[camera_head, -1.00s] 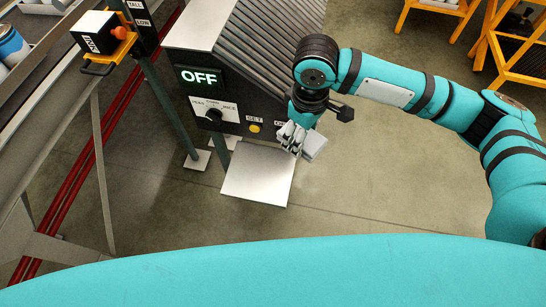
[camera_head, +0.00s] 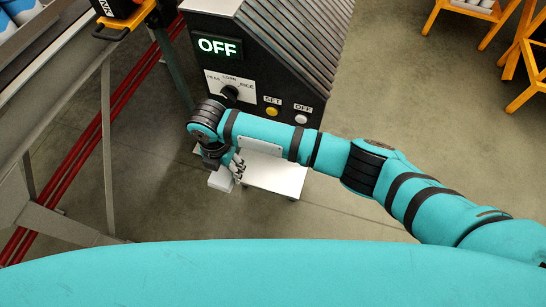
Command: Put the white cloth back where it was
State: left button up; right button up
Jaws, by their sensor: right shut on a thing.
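My right arm reaches in from the right across the front of the machine. My right gripper (camera_head: 237,168) points down at the left edge of a low white plate (camera_head: 278,180). It is shut on the white cloth (camera_head: 220,180), a small pale folded-looking piece that shows just left of the fingers. The cloth appears to be above the floor, at the plate's left edge; its exact height is hard to tell. The wrist and forearm hide part of the plate. My left gripper is not in view.
The machine (camera_head: 270,60) has a lit OFF display (camera_head: 218,46), a black knob (camera_head: 229,94) and a yellow button (camera_head: 271,112). A metal conveyor frame (camera_head: 105,150) with red rails stands at left. Yellow racks (camera_head: 470,12) stand at upper right.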

jog(key=b, duration=0.3)
send_over(273, 160)
jog(key=shift+f, duration=0.7)
notch_tip(273, 160, down, 4)
jog(key=b, duration=0.4)
jog(key=shift+r, duration=0.35)
jog(key=o, duration=1.1)
jog(key=shift+f, duration=0.2)
jog(key=shift+r, duration=0.1)
notch_tip(273, 160, up, 12)
jog(key=shift+r+p, duration=0.1)
jog(key=shift+p, duration=0.35)
